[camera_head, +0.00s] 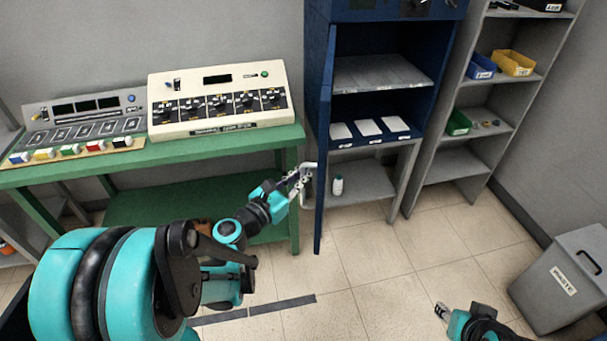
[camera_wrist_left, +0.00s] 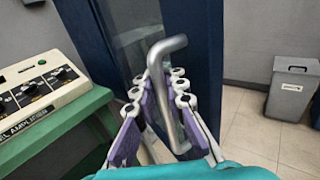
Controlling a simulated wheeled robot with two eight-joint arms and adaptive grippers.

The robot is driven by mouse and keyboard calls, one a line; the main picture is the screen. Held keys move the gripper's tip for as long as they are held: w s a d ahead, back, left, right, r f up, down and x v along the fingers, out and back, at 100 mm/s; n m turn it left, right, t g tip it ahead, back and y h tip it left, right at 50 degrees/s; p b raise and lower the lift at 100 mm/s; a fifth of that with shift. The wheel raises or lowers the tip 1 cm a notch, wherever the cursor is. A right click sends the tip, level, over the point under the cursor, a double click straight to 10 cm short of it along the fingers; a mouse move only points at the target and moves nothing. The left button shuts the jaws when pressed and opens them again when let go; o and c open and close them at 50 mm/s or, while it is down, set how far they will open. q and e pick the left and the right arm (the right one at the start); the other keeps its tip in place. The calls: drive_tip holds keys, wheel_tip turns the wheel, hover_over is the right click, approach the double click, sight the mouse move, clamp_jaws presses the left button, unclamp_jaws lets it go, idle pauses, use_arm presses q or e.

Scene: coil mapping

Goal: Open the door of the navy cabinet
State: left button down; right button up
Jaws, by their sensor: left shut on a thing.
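The navy cabinet (camera_head: 385,30) stands against the back wall. Its door (camera_head: 322,185) is swung open and appears almost edge-on in the head view, leaving the shelves exposed. A bent silver handle (camera_wrist_left: 167,95) is on the door's outer face; it also shows in the head view (camera_head: 309,166). My left gripper (camera_head: 299,180) is shut on this handle, with its purple-padded fingers on both sides of the bar in the left wrist view. My right gripper (camera_head: 442,311) is low at the bottom right, away from the cabinet; its finger opening is too small to judge.
A green bench (camera_head: 215,146) with a cream amplifier console (camera_head: 218,100) stands left of the door. A grey shelf rack (camera_head: 463,165) and waste bin (camera_head: 560,285) stand right. Floor before the cabinet is clear.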

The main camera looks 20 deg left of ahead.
use_arm(q)
drive_tip(key=shift+s, duration=0.1)
drive_tip(key=c, duration=1.6)
unclamp_jaws()
drive_tip(key=v, duration=1.2)
drive_tip(key=shift+s, duration=0.1)
